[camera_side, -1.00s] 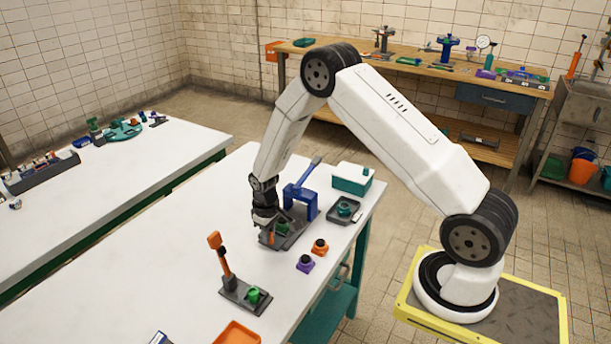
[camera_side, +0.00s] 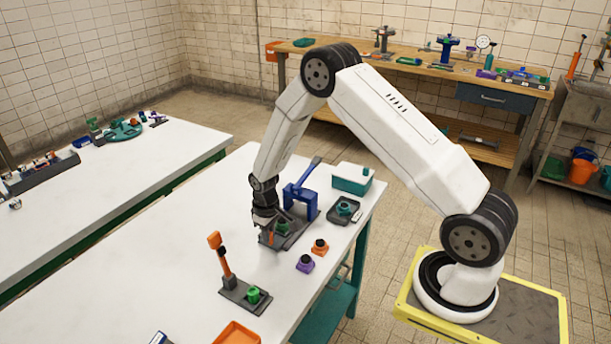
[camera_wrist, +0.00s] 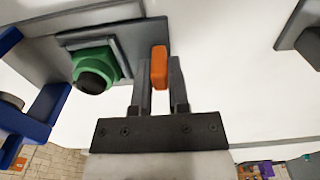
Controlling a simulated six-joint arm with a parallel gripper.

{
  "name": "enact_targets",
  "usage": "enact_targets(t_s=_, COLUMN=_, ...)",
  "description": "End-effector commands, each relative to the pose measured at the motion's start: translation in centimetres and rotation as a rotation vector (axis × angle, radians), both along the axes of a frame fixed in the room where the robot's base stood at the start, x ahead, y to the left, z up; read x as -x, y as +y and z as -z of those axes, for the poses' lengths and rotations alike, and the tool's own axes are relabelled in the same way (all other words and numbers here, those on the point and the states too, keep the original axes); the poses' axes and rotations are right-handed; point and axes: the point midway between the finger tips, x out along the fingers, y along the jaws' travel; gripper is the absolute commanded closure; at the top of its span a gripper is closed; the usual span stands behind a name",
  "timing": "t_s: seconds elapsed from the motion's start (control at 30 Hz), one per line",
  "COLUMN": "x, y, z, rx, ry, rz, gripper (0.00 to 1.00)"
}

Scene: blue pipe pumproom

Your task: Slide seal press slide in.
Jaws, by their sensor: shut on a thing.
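My gripper (camera_wrist: 161,85) points down and is shut on the orange handle, with one finger on each side. In the side view my gripper (camera_side: 266,228) partly hides the handle and slide.
A dark tray with a teal part (camera_side: 344,210) and a teal box (camera_side: 352,178) stand behind. An orange-handled lever tool (camera_side: 222,262) stands in front. The table's left side is clear.

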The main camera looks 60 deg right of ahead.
Motion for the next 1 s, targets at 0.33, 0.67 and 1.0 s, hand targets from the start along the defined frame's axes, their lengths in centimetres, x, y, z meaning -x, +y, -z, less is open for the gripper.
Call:
enact_targets(t_s=0.33, x=0.0, y=0.0, z=-0.1, rx=0.0, ry=0.0, rz=-0.001, gripper=1.0)
enact_targets(t_s=0.67, x=-0.1, y=-1.6, z=-0.1, rx=0.0, ry=-0.001, rz=0.003, gripper=1.0)
enact_targets(t_s=1.0, x=-0.1, y=-5.1, z=-0.1, rx=0.0, ry=0.0, rz=0.0, gripper=1.0)
